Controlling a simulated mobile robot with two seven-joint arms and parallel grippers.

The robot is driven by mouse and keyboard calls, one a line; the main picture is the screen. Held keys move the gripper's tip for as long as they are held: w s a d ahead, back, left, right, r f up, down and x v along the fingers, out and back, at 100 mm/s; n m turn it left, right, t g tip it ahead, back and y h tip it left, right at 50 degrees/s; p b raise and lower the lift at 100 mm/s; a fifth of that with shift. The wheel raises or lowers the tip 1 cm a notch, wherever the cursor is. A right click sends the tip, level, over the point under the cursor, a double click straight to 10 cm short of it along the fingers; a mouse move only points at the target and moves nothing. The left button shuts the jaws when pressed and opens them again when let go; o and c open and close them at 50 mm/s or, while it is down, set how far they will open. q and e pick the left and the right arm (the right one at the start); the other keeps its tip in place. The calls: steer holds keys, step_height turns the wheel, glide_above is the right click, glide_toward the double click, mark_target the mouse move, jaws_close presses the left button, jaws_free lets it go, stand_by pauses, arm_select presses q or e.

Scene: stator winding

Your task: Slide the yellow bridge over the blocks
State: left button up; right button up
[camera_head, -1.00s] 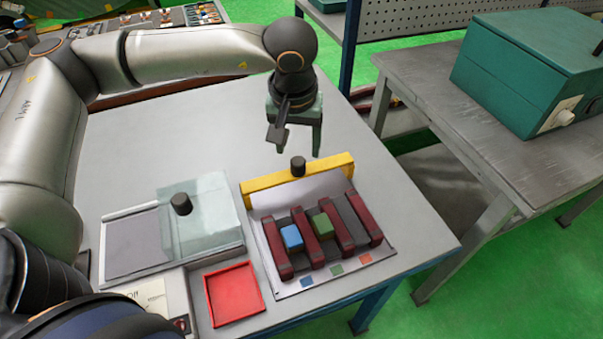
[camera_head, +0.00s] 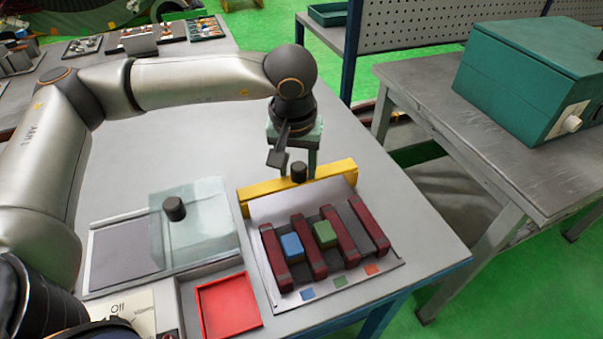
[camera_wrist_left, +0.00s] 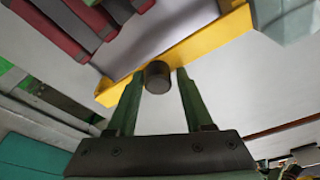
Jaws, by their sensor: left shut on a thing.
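The yellow bridge (camera_head: 297,184) is a long bar with a black knob (camera_head: 299,173). It stands across the far end of a white board (camera_head: 304,200), beyond the dark red bars. A blue block (camera_head: 291,246) and a green block (camera_head: 325,233) sit in separate slots between the bars. My left gripper (camera_head: 301,166) points down at the bridge, its fingers shut on the knob. In the left wrist view the fingers (camera_wrist_left: 157,80) lie either side of the knob, with the yellow bridge (camera_wrist_left: 195,47) beyond. My right gripper is not in view.
A clear box lid with a black knob (camera_head: 174,208) lies left of the board. A red tray (camera_head: 229,305) is in front of that. Coloured squares mark the board's near edge. The table behind the bridge is clear. A teal box (camera_head: 530,80) stands on another bench.

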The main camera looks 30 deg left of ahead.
mark_target(323, 229)
arm_select(q)
steer(key=shift+s+d+f, duration=0.1)
steer(key=shift+d+f, duration=0.05)
steer(key=shift+f, duration=0.2)
steer(key=c, duration=0.3)
steer(key=shift+c, duration=0.2)
steer(key=shift+s+d+b, duration=0.35)
steer(key=shift+s+d, duration=0.65)
steer(key=shift+d, duration=0.1)
steer(key=shift+c, duration=0.2)
steer(key=shift+s+d+b, duration=0.55)
steer(key=shift+s+d, duration=0.9)
steer(key=shift+d, duration=0.2)
steer(key=shift+s+d+b, duration=0.5)
steer(key=shift+s+d, duration=0.95)
steer(key=shift+d, duration=0.15)
steer(key=o, duration=0.9)
steer(key=shift+o, duration=0.2)
